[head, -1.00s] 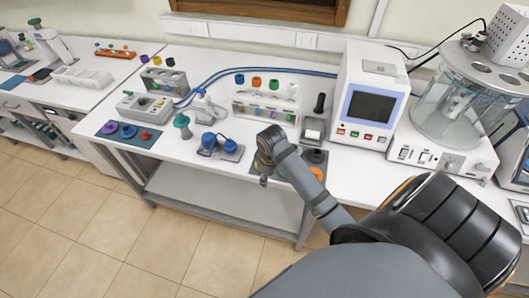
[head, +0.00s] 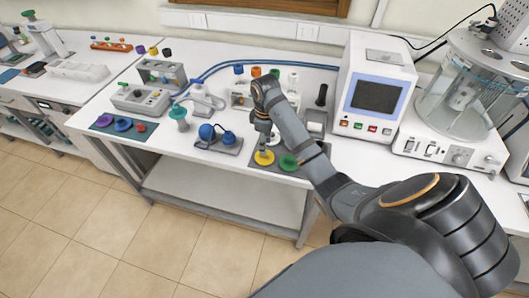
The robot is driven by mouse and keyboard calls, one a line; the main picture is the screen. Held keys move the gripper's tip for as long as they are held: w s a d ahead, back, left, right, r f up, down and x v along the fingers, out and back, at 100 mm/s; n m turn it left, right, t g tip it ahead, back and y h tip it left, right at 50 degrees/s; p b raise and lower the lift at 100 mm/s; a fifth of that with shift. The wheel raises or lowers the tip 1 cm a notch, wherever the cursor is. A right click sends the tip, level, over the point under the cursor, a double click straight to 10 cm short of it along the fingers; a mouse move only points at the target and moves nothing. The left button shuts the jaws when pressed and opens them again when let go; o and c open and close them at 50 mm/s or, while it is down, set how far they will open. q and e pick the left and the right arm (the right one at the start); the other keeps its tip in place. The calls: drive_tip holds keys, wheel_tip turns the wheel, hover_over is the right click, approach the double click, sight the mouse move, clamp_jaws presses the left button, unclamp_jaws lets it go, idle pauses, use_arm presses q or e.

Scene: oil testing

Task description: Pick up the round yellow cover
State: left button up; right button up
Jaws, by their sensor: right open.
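The round yellow cover (head: 264,158) lies flat on a dark mat (head: 258,167) near the front edge of the white table. My right gripper (head: 263,147) points down just above and behind the yellow cover in the picture. It is open and holds nothing; whether its fingertips touch the cover I cannot tell. A round green cover (head: 289,162) lies to the right on the same mat, beside my right forearm. My forearm hides part of the mat. My left gripper is out of view.
A blue-knobbed device (head: 218,138) stands left of the mat. A rack with coloured caps (head: 240,97) is behind my arm. A box with a screen (head: 375,95) stands to the right. Another mat with round covers (head: 123,125) lies at the table's left.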

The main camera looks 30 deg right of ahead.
sight(264, 156)
wheel_tip(264, 156, down, 2)
drive_tip(key=shift+w+f+b, duration=0.1)
drive_tip(key=shift+w+b, duration=0.05)
drive_tip(key=shift+b, duration=0.65)
drive_tip(key=shift+w+d+f+p, duration=0.1)
drive_tip(key=shift+w+f+p, duration=0.1)
drive_tip(key=shift+f, duration=0.7)
drive_tip(key=shift+w+f+p, duration=0.1)
drive_tip(key=shift+f+p, duration=0.1)
drive_tip(key=shift+f, duration=0.65)
drive_tip(key=shift+s, duration=0.1)
clamp_jaws()
